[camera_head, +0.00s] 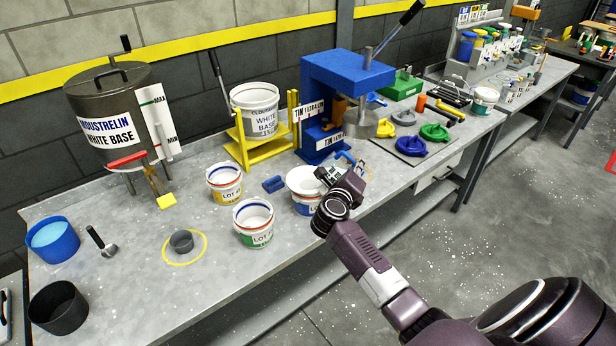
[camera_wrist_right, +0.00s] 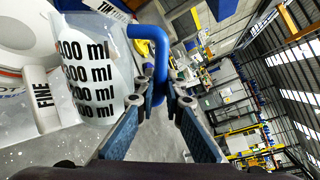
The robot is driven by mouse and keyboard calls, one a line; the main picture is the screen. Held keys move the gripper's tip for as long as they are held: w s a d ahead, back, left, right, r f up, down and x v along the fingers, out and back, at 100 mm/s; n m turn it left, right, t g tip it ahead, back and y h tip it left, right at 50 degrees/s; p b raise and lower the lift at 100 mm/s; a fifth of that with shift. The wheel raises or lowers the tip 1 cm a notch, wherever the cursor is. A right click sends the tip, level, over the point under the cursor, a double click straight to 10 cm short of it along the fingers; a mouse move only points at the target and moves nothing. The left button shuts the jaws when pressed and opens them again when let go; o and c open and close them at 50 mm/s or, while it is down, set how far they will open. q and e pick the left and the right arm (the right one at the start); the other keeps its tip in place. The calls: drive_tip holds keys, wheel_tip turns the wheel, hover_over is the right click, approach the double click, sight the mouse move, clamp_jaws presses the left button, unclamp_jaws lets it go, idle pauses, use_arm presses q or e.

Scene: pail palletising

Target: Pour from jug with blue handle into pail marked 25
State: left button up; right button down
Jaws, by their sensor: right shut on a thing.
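My right gripper (camera_head: 338,172) is shut on the blue handle (camera_wrist_right: 157,50) of a clear jug (camera_wrist_right: 95,65) with black ml marks. In the head view the small jug (camera_head: 326,174) is partly hidden by the gripper. That pail is also at the left of the wrist view (camera_wrist_right: 20,30). Two other labelled pails stand nearby, one yellow-banded (camera_head: 225,184) and one green-banded (camera_head: 254,224). Their numbers are too small to read. I cannot see any stream. My left gripper is out of view.
A blue press (camera_head: 345,75), a yellow stand with a tilted white pail (camera_head: 255,112) and a large dark tank (camera_head: 112,105) line the back. A blue block (camera_head: 273,184) lies between pails. A small grey cup (camera_head: 181,241) stands in a yellow ring.

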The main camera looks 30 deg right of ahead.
drive_tip(key=shift+w+r, duration=0.1)
drive_tip(key=shift+r, duration=0.1)
drive_tip(key=shift+w+n, duration=0.2)
drive_tip(key=shift+n, duration=0.1)
drive_tip(key=shift+a, duration=0.1)
drive_tip(key=shift+r+p, duration=0.1)
drive_tip(key=shift+p, duration=0.25)
drive_tip(key=shift+w+a+n, duration=0.1)
drive_tip(key=shift+w+n, duration=0.15)
drive_tip(key=shift+n, duration=0.05)
drive_tip(key=shift+s, duration=0.1)
drive_tip(key=shift+w, duration=0.2)
drive_tip(key=shift+s, duration=0.1)
drive_tip(key=shift+w+a+n, duration=0.15)
drive_tip(key=shift+w+n, duration=0.1)
drive_tip(key=shift+n, duration=0.05)
